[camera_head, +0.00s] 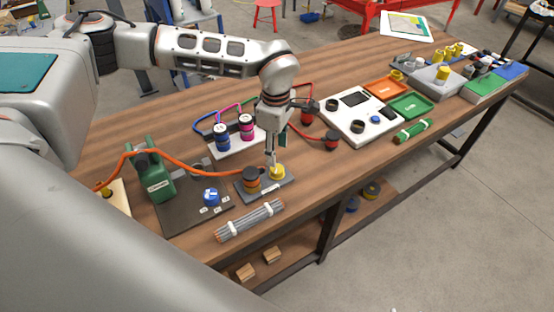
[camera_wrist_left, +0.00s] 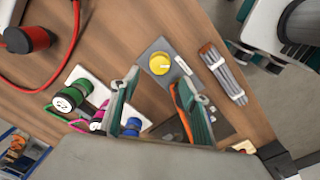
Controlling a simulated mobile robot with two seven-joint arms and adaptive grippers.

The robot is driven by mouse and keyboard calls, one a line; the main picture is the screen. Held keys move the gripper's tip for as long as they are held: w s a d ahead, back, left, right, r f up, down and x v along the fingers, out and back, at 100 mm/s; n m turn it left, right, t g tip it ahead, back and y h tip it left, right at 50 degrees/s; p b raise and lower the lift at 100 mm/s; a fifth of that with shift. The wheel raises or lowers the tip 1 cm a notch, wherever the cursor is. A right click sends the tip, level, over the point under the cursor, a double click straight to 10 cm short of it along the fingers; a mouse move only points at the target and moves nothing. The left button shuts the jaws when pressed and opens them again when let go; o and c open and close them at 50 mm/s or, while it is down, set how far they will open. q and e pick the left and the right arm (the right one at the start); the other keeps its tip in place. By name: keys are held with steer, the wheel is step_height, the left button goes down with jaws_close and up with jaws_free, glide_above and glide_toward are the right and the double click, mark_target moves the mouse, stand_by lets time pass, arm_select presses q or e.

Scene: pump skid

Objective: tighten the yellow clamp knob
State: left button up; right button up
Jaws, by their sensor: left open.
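The yellow clamp knob (camera_head: 277,172) sits on a small dark grey plate (camera_head: 273,188) near the table's front edge. In the left wrist view the knob (camera_wrist_left: 159,64) shows as a round yellow top with a pale mark, on the grey plate beside a white label. My left gripper (camera_head: 271,160) points down at the knob from above, its fingertips close to it. In the left wrist view the fingers (camera_wrist_left: 157,80) are apart with nothing between them, and the knob lies just beyond their tips. I cannot tell whether a fingertip touches it. My right gripper is not in view.
A grey tube bundle (camera_head: 249,220) lies in front. A green pump (camera_head: 155,173) with an orange hose stands left. Blue and magenta canisters (camera_head: 246,128) stand behind. A white panel (camera_head: 360,117) is right.

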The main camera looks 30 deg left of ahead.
arm_select(q)
steer(key=shift+r, duration=2.05)
